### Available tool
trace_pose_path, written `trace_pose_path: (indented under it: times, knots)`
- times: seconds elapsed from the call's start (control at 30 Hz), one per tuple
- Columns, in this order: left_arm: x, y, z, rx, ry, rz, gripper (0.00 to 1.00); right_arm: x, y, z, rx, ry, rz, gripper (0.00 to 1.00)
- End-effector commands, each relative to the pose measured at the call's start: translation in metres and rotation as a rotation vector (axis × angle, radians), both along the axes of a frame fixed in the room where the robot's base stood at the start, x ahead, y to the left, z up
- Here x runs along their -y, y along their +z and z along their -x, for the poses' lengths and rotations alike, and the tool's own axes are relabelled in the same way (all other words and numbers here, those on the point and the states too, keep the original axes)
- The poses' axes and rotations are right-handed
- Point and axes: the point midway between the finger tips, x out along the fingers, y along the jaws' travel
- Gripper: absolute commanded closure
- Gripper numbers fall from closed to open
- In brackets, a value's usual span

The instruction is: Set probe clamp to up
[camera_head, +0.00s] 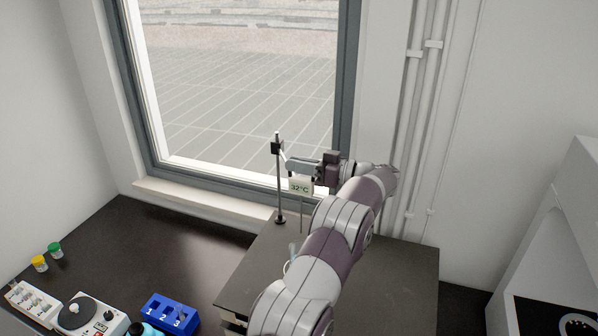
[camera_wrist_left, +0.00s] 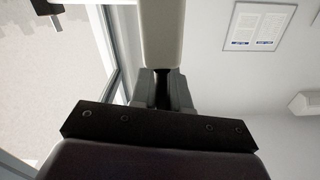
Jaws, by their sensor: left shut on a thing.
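The probe clamp (camera_head: 277,147) is a small dark block near the top of a thin upright stand rod (camera_head: 278,185). The probe's display (camera_head: 300,187), reading 32°C, hangs beside the rod, with a thin stem below it. My left gripper (camera_head: 296,168) is just right of the rod, a little above the display and below the clamp's height. In the left wrist view its fingers (camera_wrist_left: 163,88) are shut on a pale bar (camera_wrist_left: 163,35), which seems to be part of the probe assembly. The fingers hide the grip contact. My right gripper is not in view.
The stand's base (camera_head: 280,219) rests on a raised dark bench top (camera_head: 390,270) by the window. A blue numbered rack (camera_head: 170,314), a white device with a round plate (camera_head: 88,313) and yellow and green-capped vials (camera_head: 40,263) stand at lower left. The dark counter between is clear.

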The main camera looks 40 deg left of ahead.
Motion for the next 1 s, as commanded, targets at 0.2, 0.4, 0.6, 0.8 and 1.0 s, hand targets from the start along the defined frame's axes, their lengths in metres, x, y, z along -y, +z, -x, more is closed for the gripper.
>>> trace_pose_path:
  times: [0.2,0.4,0.6,0.8,1.0]
  knots:
    - [0.000,0.007,-0.001,0.012,-0.003,-0.008,1.00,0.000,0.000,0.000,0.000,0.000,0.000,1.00]
    - [0.000,0.007,-0.001,0.012,-0.002,-0.007,0.64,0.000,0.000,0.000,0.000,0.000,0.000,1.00]
    - [0.000,0.004,-0.001,0.009,-0.002,-0.006,0.64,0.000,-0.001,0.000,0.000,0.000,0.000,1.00]
    - [0.022,-0.001,-0.008,0.011,-0.005,-0.006,0.64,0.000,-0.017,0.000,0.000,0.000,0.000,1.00]
    - [0.068,-0.001,-0.022,0.014,-0.005,-0.006,0.64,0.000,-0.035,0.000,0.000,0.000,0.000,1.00]
